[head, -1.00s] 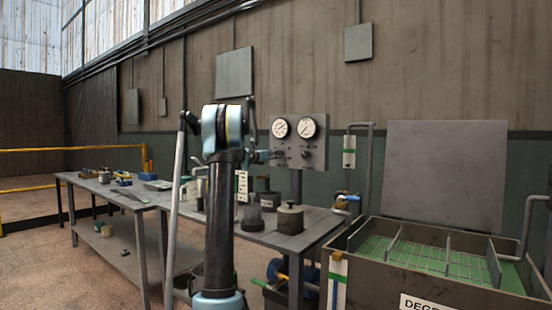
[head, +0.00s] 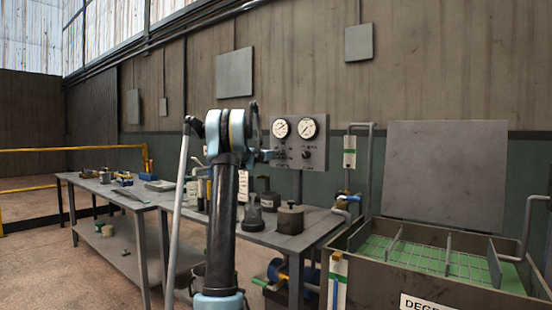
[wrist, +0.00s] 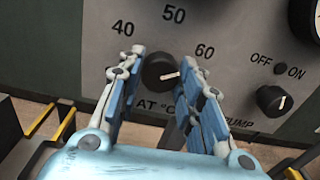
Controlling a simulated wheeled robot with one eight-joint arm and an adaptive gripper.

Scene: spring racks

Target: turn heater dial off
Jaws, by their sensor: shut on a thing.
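The heater dial (wrist: 158,72) is a round black knob with a white pointer mark, on the grey control panel (wrist: 240,25). The mark points right and slightly up, a little below the 60; 40 and 50 are printed at upper left and above. My gripper (wrist: 163,88) has a blue-padded finger on each side of the dial and is shut on it. The left finger hides part of the label, leaving "AT °C". In the head view my gripper (head: 268,155) is at the panel's left part, and my arm hides some of the bench.
A black pump knob (wrist: 273,101) with OFF and ON marks sits right of the dial. Two white gauges (head: 307,127) are above the knobs. A bench (head: 290,235) with pots stands below, and a degreaser tank (head: 420,275) is at right.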

